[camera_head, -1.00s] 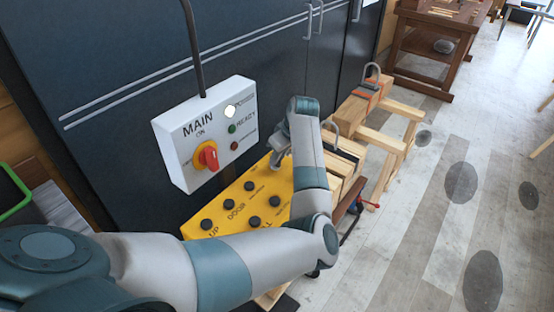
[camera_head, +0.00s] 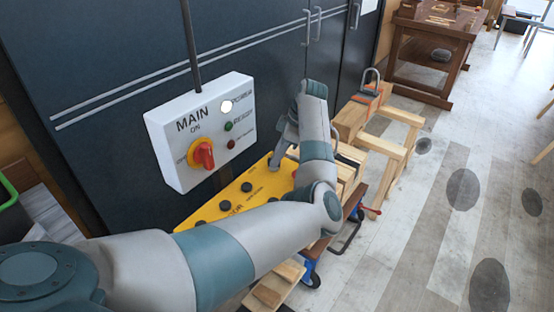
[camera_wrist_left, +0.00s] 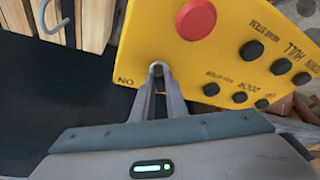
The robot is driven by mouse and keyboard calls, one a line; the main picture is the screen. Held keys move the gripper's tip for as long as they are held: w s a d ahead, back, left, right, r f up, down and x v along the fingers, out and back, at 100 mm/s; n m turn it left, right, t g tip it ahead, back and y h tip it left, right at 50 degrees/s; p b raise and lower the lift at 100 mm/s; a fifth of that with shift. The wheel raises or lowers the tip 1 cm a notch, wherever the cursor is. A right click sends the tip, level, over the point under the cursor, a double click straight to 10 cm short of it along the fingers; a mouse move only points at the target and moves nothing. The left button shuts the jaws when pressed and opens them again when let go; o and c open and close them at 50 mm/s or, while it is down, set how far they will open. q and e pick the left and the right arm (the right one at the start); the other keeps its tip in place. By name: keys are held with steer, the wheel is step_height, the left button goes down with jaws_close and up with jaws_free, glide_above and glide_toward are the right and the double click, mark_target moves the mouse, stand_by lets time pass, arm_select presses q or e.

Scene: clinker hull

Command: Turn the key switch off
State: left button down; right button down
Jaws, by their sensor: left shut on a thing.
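The yellow control panel (camera_head: 238,196) has several black buttons and sits below a white box. In the left wrist view its yellow face (camera_wrist_left: 215,55) shows a red round button (camera_wrist_left: 196,19) and an upside-down "ON" label near one edge. My left gripper (camera_wrist_left: 157,70) is shut at that edge, beside the label. The key switch lies between or behind the fingertips and is almost wholly hidden, so its angle cannot be told. In the head view my left gripper (camera_head: 276,161) is at the panel's far end. My right gripper is not in view.
The white box (camera_head: 180,170) marked MAIN has a red knob (camera_head: 204,153) on yellow, a bright white lamp (camera_head: 227,106), a green lamp and a dark red one. Dark cabinets stand behind. Timber and a wooden trestle (camera_head: 380,145) stand right of my arm; floor beyond is mostly clear.

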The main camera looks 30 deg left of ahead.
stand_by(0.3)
arm_select(q)
steer(key=c, duration=1.8)
jaws_free()
steer(key=shift+o, duration=0.2)
steer(key=shift+r, duration=0.1)
steer(key=shift+w+d+r+b, duration=0.2)
steer(key=shift+r+b, duration=0.15)
steer(key=shift+r, duration=0.1)
steer(key=b+v, duration=0.4)
steer(key=v, duration=1.2)
steer(key=shift+r, duration=0.2)
